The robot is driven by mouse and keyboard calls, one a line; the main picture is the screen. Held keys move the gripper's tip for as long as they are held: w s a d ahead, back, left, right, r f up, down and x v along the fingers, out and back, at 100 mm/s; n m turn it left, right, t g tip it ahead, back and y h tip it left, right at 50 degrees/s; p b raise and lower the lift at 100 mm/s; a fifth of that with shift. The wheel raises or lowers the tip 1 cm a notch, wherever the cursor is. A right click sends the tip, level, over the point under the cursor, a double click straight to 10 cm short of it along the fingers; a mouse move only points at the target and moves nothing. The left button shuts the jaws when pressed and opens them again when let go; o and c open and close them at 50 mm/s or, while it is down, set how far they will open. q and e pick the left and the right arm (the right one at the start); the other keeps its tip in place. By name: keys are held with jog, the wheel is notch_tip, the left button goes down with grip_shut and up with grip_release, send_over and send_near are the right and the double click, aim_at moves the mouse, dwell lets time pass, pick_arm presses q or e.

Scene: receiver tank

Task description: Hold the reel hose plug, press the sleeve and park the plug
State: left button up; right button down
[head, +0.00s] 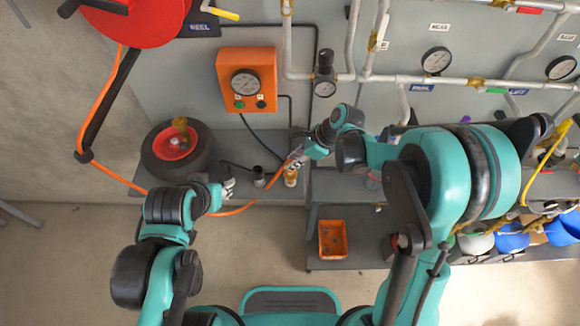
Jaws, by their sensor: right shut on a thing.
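The orange reel hose (103,95) runs from the red reel (130,15) at upper left, behind my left arm, and up to my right gripper. My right gripper (296,164) is shut at the hose's end, over the shelf; the fingers mostly hide the plug. A brass-coloured fitting (291,178) shows just below these fingers; I cannot tell whether it touches the plug or which part is the sleeve. My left gripper (229,187) is by the shelf's front edge, left of the right one; its opening is too small to judge.
A small dark cup (259,177) stands on the shelf between the grippers. A tyre with a red hub (175,144) lies at left. An orange gauge box (246,80) and pipes are on the wall behind. An orange tray (332,238) sits lower right.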

pick_arm(q)
jog(key=shift+w+d, duration=0.1)
jog(key=shift+w, duration=0.1)
jog(key=c, duration=0.5)
jog(key=shift+w+d+f+m, duration=0.1)
jog(key=shift+w+d+m, duration=0.05)
jog(key=shift+w+m, duration=0.2)
grip_shut()
jog(key=w+d+f+m+g+h, duration=0.2)
jog(key=w+d+f+m+h, duration=0.15)
jog(key=w+m, duration=0.25)
jog(key=w+d+f+m+g+h, duration=0.2)
jog(key=w+d+f+m+h, duration=0.15)
jog(key=w+m, duration=0.25)
jog(key=shift+m+h, duration=0.6)
jog(key=shift+m, duration=0.35)
jog(key=x, duration=1.1)
jog(key=shift+s+a+f, duration=0.15)
jog(key=shift+a+f, duration=0.2)
jog(key=shift+a, duration=0.1)
